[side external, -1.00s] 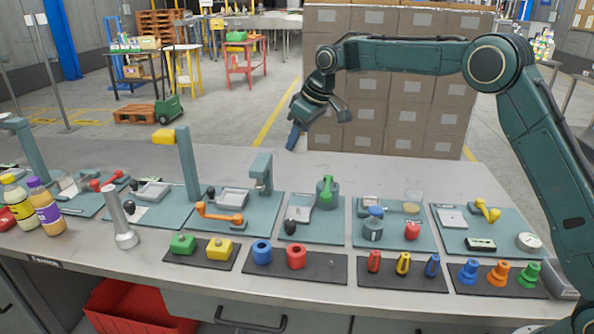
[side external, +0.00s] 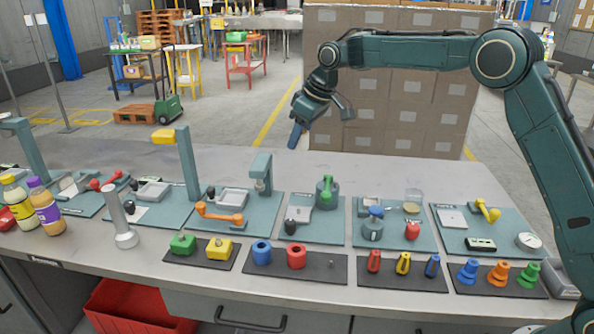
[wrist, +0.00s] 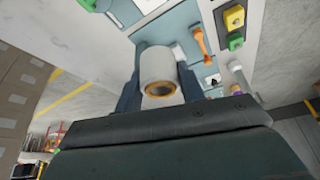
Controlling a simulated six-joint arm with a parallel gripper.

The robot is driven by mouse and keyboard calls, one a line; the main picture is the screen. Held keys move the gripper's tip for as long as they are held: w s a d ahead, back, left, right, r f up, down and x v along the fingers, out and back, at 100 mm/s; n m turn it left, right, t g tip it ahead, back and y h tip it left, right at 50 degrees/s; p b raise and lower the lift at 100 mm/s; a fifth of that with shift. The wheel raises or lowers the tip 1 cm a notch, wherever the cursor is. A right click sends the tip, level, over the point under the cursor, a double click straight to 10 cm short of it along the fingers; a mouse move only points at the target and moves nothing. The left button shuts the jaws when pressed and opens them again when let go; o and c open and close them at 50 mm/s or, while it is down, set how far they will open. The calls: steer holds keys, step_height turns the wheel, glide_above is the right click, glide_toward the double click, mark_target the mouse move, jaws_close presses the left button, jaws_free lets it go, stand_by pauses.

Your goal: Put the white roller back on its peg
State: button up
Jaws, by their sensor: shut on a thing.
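The white roller (wrist: 157,62) shows in the wrist view between my fingers, with a brownish ring around the hole in its near end. My gripper (wrist: 157,85) is shut on it. A bare peg (side external: 331,264) stands at the right end of a dark mat (side external: 318,273), at the front of the bench. My gripper is well above and behind this peg.
A blue roller (side external: 261,252) and a red roller (side external: 296,256) stand on the same mat, left of the peg. Behind it are a green-handled fixture (side external: 326,190) and a tall teal post (side external: 189,165). Stacked cartons (side external: 390,100) stand beyond the bench.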

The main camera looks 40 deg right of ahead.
steer(key=s+a+n, duration=0.2)
steer(key=s, duration=0.7)
steer(key=s+a+n+g+y, duration=0.1)
steer(key=s+a+n, duration=0.1)
steer(key=s, duration=0.7)
steer(key=shift+a+r, duration=0.2)
steer(key=shift+a, duration=0.1)
steer(key=shift+f, duration=0.1)
step_height(320, 180, down, 20)
steer(key=shift+r, duration=0.1)
steer(key=shift+f, duration=0.6)
stand_by(0.3)
steer(key=o, duration=1.1)
steer(key=shift+r, duration=0.1)
